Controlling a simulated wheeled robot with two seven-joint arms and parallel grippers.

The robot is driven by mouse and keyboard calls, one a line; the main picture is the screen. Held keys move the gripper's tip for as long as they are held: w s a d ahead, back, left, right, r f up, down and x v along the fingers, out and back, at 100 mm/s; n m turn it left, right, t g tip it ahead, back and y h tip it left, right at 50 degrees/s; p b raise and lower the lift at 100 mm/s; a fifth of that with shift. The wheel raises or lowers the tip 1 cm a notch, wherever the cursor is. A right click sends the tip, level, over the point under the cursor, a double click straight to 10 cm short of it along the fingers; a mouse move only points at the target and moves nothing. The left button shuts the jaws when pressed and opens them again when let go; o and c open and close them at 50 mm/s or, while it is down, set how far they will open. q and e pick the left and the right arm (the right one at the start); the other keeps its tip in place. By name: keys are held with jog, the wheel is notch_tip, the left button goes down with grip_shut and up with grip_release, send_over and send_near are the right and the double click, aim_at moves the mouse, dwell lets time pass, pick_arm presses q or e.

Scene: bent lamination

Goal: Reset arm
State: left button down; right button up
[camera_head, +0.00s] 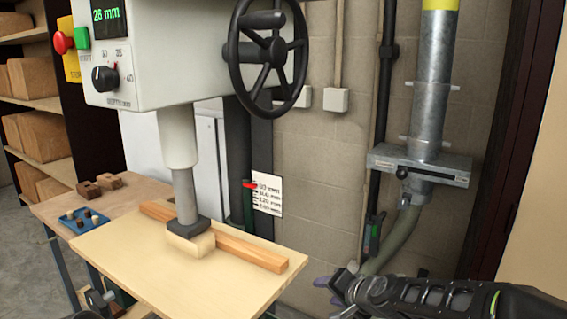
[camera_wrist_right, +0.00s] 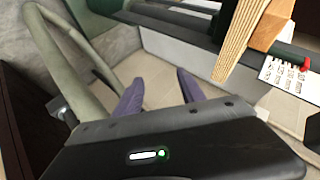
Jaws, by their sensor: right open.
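My right gripper (camera_head: 335,284) is at the lower right of the head view, to the right of the press table and apart from it. In the right wrist view its two purple-grey fingers (camera_wrist_right: 160,92) are spread apart with nothing between them. My right arm comes in from the right edge of the head view. My left gripper shows in neither view.
A press with a black handwheel (camera_head: 265,50) stands over a pale worktable (camera_head: 130,262). Its ram rests at a wood block (camera_head: 190,243) beside a wooden strip (camera_head: 250,250). A grey duct and hose (camera_head: 392,240) stand close behind my right gripper.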

jog(key=s+f+n+g+h, duration=0.1)
jog(key=s+f, duration=0.2)
jog(key=f, duration=0.4)
jog(key=s+f+n+g, duration=0.1)
jog(key=s+f+n, duration=0.15)
jog(key=f, duration=0.45)
jog(key=s+a+f+g, duration=0.1)
jog(key=s+f+g, duration=0.1)
jog(key=s+f, duration=0.4)
jog(key=s+a+f+n+g+p, duration=0.1)
jog(key=s+f, duration=0.6)
jog(key=s, duration=0.7)
jog(key=s+a+f+n+g, duration=0.1)
jog(key=s+f+g, duration=0.3)
jog(key=s+f, duration=0.3)
jog(key=s, duration=0.3)
jog(key=shift+s+a+y+p, duration=0.15)
jog(key=shift+a+y+p, duration=0.2)
jog(key=shift+y+p, duration=0.05)
jog(key=shift+f, duration=0.1)
